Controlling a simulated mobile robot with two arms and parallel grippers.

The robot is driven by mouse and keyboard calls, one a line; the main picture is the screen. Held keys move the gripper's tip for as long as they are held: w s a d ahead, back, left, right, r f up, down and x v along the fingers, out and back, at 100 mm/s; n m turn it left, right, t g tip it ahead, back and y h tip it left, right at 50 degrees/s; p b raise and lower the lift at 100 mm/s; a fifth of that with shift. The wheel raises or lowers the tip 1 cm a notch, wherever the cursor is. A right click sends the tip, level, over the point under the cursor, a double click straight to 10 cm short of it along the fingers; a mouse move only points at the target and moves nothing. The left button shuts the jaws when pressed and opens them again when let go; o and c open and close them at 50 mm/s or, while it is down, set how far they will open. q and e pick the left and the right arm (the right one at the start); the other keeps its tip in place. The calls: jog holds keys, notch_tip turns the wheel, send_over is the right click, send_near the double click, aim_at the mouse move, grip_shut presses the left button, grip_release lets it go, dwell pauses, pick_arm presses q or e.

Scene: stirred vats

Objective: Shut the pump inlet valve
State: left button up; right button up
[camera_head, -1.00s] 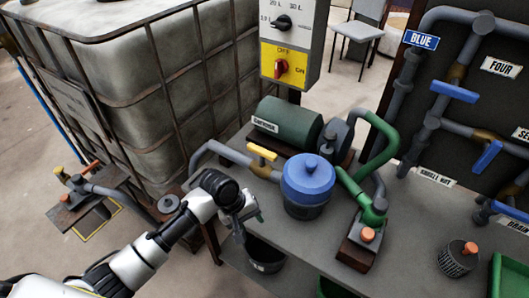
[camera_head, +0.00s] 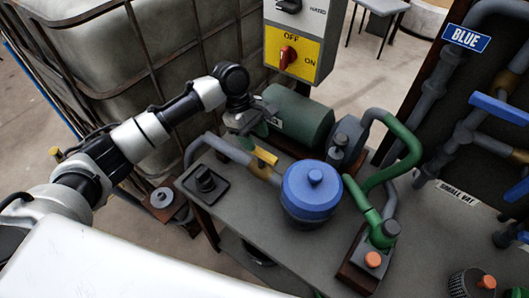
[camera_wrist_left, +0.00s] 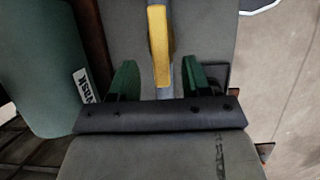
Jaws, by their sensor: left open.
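The inlet valve's yellow lever (camera_head: 264,156) sits on the grey pipe (camera_head: 222,147) on the left side of the bench, in front of the green pump motor (camera_head: 298,117). The lever lies roughly along the pipe. My left gripper (camera_head: 256,136) is just above and behind the lever, open and empty. In the left wrist view the yellow lever (camera_wrist_left: 159,45) lies ahead of the gap between the green fingers (camera_wrist_left: 160,79), with no contact visible. My right gripper is out of view.
A blue-lidded pot (camera_head: 312,192) stands close to the right of the valve. A control box (camera_head: 296,44) with a red switch rises behind the motor. A caged tank (camera_head: 100,55) is at the left.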

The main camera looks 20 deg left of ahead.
aim_at(261, 151)
pick_arm(q)
jog(key=x, duration=0.7)
jog(key=shift+f, duration=0.15)
grip_shut()
